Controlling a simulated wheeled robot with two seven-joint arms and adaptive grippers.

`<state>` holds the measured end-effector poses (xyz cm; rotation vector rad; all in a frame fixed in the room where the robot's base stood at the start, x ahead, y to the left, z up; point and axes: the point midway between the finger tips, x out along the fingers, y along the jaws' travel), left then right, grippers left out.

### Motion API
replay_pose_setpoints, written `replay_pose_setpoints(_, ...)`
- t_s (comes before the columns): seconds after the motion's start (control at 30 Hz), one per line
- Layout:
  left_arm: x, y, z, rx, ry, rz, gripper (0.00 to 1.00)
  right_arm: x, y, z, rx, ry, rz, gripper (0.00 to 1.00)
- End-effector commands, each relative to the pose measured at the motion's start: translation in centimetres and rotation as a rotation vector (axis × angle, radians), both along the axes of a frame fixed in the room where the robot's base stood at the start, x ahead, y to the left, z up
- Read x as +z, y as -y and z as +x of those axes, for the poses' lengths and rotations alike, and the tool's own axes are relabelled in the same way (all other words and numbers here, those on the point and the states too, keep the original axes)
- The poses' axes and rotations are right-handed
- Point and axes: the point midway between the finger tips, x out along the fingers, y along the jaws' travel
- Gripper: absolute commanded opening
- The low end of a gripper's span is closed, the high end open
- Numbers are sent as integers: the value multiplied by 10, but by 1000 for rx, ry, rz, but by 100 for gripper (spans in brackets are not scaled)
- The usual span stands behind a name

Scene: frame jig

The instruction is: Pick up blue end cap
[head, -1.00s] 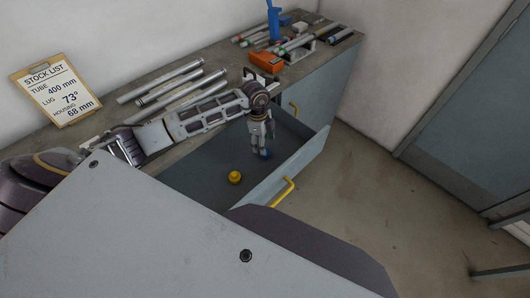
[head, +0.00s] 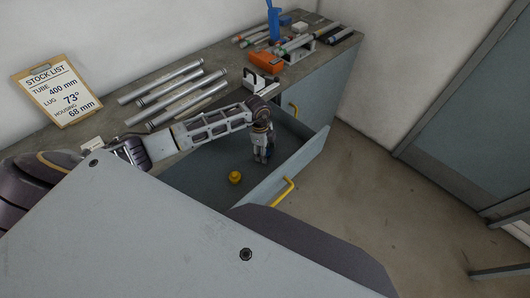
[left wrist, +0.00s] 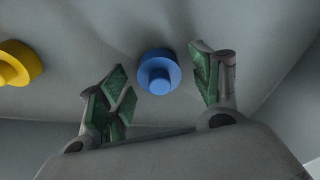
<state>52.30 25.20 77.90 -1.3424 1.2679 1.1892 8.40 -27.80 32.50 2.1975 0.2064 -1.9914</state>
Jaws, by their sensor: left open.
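The blue end cap (left wrist: 158,72) lies on the drawer floor in the left wrist view, between and slightly beyond the fingers of my left gripper (left wrist: 160,88). The fingers are spread, with green pads on either side of the cap and a gap to each. In the head view my left gripper (head: 263,158) points down into the open drawer (head: 205,172), and the blue cap is hidden behind its fingers. My right gripper is not in view.
A yellow cap (head: 235,177) lies in the drawer to the left of my gripper. The drawer front (head: 300,165) has a yellow handle (head: 283,190). On the worktop are several metal tubes (head: 160,82), an orange box (head: 266,62) and a stock list clipboard (head: 57,90).

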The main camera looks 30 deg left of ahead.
Motion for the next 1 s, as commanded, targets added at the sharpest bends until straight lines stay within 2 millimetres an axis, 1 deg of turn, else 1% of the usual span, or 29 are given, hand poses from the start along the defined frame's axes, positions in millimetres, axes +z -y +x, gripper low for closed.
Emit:
replay_pose_setpoints(0.23,0,0,0,0,0,0,65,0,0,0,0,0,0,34)
replay_pose_setpoints(0.4,0,0,0,0,0,0,43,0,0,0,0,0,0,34)
replay_pose_setpoints(0.5,0,0,0,0,0,0,32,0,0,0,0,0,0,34)
replay_pose_setpoints(0.87,1,0,0,0,0,0,32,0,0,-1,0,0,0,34)
replay_pose_setpoints(1.0,6,0,0,0,1,0,32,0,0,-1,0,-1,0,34)
